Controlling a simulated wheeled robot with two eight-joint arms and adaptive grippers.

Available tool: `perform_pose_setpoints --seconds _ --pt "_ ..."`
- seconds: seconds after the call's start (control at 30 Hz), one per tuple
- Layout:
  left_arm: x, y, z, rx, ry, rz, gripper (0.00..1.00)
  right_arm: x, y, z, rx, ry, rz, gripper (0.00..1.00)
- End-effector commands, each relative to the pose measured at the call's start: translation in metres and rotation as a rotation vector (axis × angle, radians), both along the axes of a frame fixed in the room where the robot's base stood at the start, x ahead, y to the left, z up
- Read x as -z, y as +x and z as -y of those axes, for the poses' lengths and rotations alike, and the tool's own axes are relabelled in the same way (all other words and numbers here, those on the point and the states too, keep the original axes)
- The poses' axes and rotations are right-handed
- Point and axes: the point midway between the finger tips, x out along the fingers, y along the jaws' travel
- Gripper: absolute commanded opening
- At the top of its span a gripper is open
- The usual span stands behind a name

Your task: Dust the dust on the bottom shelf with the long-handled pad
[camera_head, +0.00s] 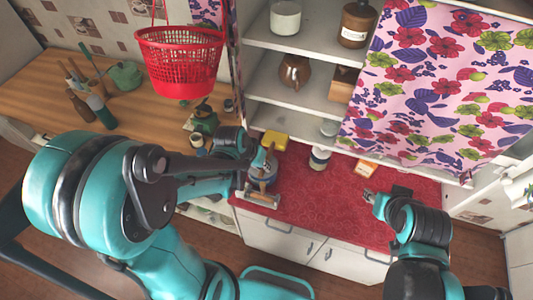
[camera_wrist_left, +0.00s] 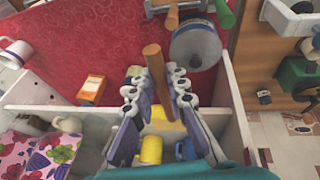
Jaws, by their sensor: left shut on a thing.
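My left gripper (camera_wrist_left: 158,92) is shut on the brown wooden handle (camera_wrist_left: 154,62) of the long-handled pad, seen between its fingers in the left wrist view. A yellow block (camera_wrist_left: 165,125) lies at the handle's far end; I cannot tell for sure whether it is the pad. In the head view a yellow block (camera_head: 274,140) shows just beyond the left gripper (camera_head: 266,157). The bottom shelf (camera_head: 300,127) is white and low, behind the red counter. I cannot make out dust on it. My right gripper (camera_head: 369,196) is over the counter's right side, holding nothing visible; its fingers are too small to judge.
A flowered curtain (camera_head: 435,90) covers the right side. A red basket (camera_head: 180,60) hangs left.

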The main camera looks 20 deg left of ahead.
Motion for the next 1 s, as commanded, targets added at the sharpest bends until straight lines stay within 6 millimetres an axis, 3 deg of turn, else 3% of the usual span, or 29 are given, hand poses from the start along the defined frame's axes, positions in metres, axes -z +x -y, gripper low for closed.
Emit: perform_pose_setpoints --seconds 1.0 --pt "0.017 0.098 0.003 0.000 0.000 0.000 0.00 0.011 0.000 0.000 0.000 0.000 0.000 0.40"
